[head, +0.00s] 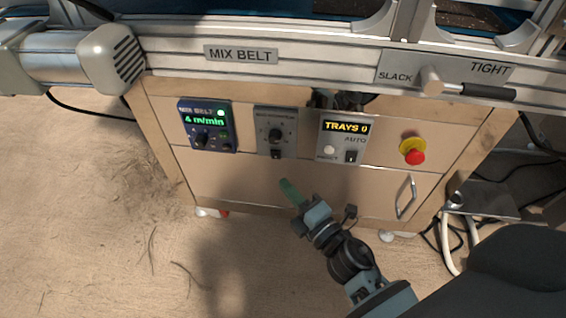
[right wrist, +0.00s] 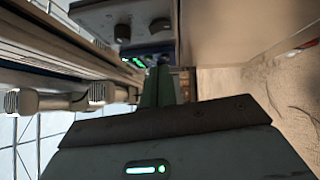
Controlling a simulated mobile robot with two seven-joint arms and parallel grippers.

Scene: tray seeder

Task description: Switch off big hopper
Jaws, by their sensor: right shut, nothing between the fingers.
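No thing labelled big hopper can be read in either view. In the head view a grey panel (head: 264,132) in the middle of the cabinet front has a round knob (head: 275,135) and a small black switch (head: 276,153); its label is too small to read. My right gripper (head: 288,188) is shut and empty, its green fingers below this panel and apart from it in the picture. In the right wrist view the shut fingers (right wrist: 158,86) point toward a control panel with dark knobs (right wrist: 160,28). My left gripper is not in view.
Left of the grey panel is a blue MIX BELT box (head: 212,142) reading 4 m/min. To the right are a TRAYS 0 panel (head: 328,142) with a switch, a red stop button (head: 415,157) and a door handle (head: 406,199). A SLACK/TIGHT lever (head: 488,93) sticks out above.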

